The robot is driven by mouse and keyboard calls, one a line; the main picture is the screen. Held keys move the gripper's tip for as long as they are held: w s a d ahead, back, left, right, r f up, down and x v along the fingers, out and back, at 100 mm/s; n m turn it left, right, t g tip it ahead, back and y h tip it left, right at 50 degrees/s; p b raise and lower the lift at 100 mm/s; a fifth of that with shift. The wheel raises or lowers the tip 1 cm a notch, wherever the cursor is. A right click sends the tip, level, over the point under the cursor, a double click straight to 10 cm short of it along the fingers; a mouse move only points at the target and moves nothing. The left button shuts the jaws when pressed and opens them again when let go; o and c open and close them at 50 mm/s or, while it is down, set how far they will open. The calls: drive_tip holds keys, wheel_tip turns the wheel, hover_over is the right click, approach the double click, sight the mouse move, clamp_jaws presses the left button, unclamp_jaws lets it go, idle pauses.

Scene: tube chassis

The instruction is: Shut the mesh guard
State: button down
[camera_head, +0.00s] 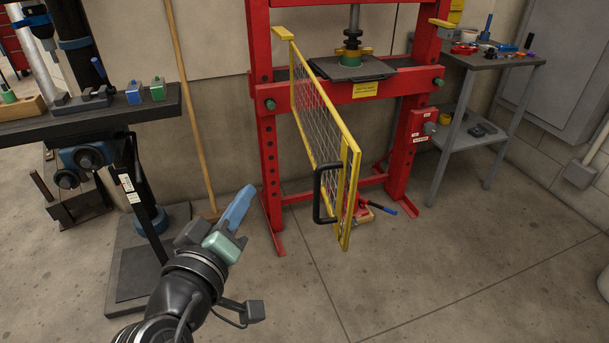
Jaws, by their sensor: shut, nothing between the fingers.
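The mesh guard (307,108) is a yellow-framed wire panel on the red press frame (268,150). It stands open, swung out toward me from its hinge side at the press's left post. A black handle (318,195) sits on its free end, nearest me. My gripper (243,205) is shut and empty, with a blue finger showing. It is to the left of the handle in the picture and apart from it.
A dark bench (60,108) with a drill press column stands at left. A broom handle (188,95) leans on the wall. A grey side table (470,140) with tools stands at right. Tools lie on the floor behind the guard. The front right floor is clear.

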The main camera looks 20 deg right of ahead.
drive_tip(key=s+d+f+n+g+h+p, duration=0.1)
drive_tip(key=s+f+n+g+h+p, duration=0.2)
drive_tip(key=s+f+p, duration=0.1)
drive_tip(key=n+h+p, duration=0.2)
drive_tip(key=h+p, duration=0.1)
drive_tip(key=p, duration=0.1)
approach(344, 210)
drive_tip(key=x, duration=0.5)
drive_tip(key=shift+w+a+r, duration=0.3)
drive_tip(key=shift+d, duration=0.6)
